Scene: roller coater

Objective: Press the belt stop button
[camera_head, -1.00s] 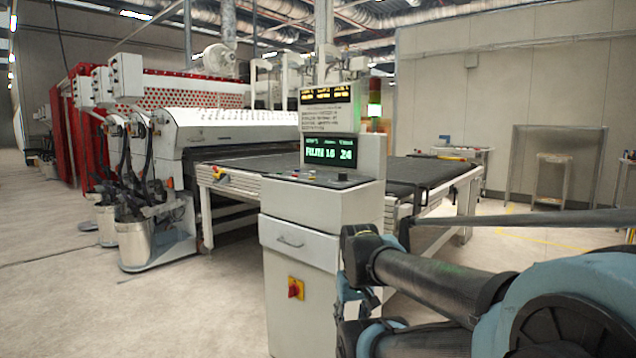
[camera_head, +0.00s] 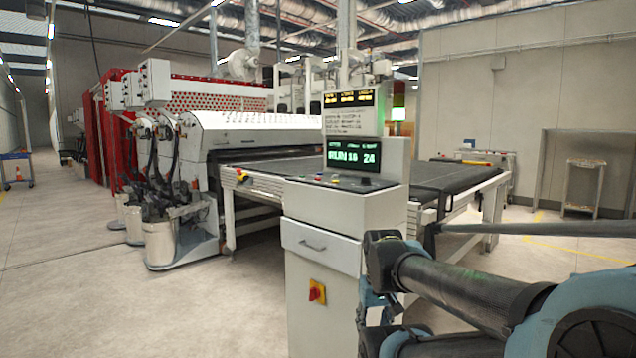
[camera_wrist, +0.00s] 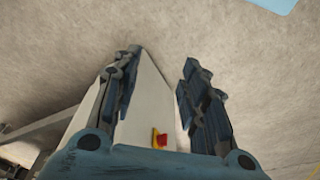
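The white control cabinet (camera_head: 313,268) stands in the middle of the head view. Its sloped top panel (camera_head: 335,187) carries several small buttons and a dark knob; labels are too small to read, so I cannot tell which is the belt stop button. The green-lit display (camera_head: 353,156) above it reads RUN 16 24. A red and yellow switch (camera_head: 317,292) is on the cabinet's front and also shows in the wrist view (camera_wrist: 160,138). My gripper (camera_wrist: 160,68) is open and empty, its fingers apart with the cabinet's pale side behind them. It touches no button that I can see.
A dark conveyor belt (camera_head: 450,176) lies behind the cabinet. A red and yellow button (camera_head: 241,176) sits on the conveyor frame. Metal bins (camera_head: 166,240) with hoses stand at left. Floor (camera_head: 70,270) is free at the left. My arm fills the lower right.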

